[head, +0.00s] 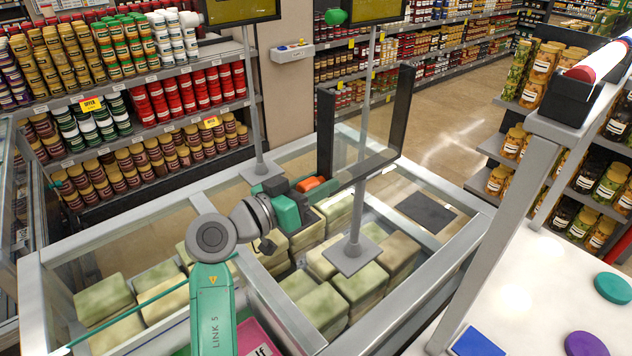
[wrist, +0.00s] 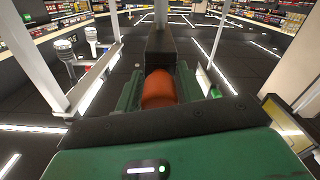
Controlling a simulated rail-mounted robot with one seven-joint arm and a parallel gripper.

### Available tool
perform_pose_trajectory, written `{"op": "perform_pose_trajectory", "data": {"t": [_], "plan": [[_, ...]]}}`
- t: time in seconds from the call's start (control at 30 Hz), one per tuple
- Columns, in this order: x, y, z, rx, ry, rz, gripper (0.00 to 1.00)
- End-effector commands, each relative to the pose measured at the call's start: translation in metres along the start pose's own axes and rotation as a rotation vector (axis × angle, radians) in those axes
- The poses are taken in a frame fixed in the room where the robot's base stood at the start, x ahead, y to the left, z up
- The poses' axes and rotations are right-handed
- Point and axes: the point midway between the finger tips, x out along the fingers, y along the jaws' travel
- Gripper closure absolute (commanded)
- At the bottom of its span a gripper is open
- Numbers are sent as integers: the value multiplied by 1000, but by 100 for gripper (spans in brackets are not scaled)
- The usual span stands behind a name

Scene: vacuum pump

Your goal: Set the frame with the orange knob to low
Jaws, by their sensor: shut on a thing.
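A dark U-shaped frame (head: 365,168) stands over the glass-topped chest, with two upright posts and a crossbar low down. An orange knob (head: 312,184) sits at the left end of the crossbar. My gripper (head: 302,195), with green fingers, is at the knob. In the wrist view the orange knob (wrist: 158,88) lies between the two fingers of my gripper (wrist: 158,92), which are shut on it. The dark bar of the frame (wrist: 160,48) runs away behind the knob. The inner faces of the fingers are mostly hidden.
Two grey posts with yellow-edged panels stand on the chest; a green knob (head: 336,17) is by the right panel (head: 376,8). Greenish blocks (head: 318,305) lie under the chest's frame. A white counter (head: 530,290) with coloured discs stands at right. Shelves of jars surround it.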

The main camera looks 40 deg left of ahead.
Motion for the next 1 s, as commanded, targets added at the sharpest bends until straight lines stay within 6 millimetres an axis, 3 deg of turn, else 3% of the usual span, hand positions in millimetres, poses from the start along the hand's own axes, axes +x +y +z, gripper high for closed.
{"op": "perform_pose_trajectory", "data": {"t": [0.27,0.3,0.33,0.67,1.0], "plan": [[0,-2,7,-9,-12,-4,100],[0,-2,7,-9,-12,-4,54],[0,-2,7,-9,-12,-4,48],[-6,-2,4,-5,-7,-4,48],[-68,-2,4,-6,-7,-4,48]]}}
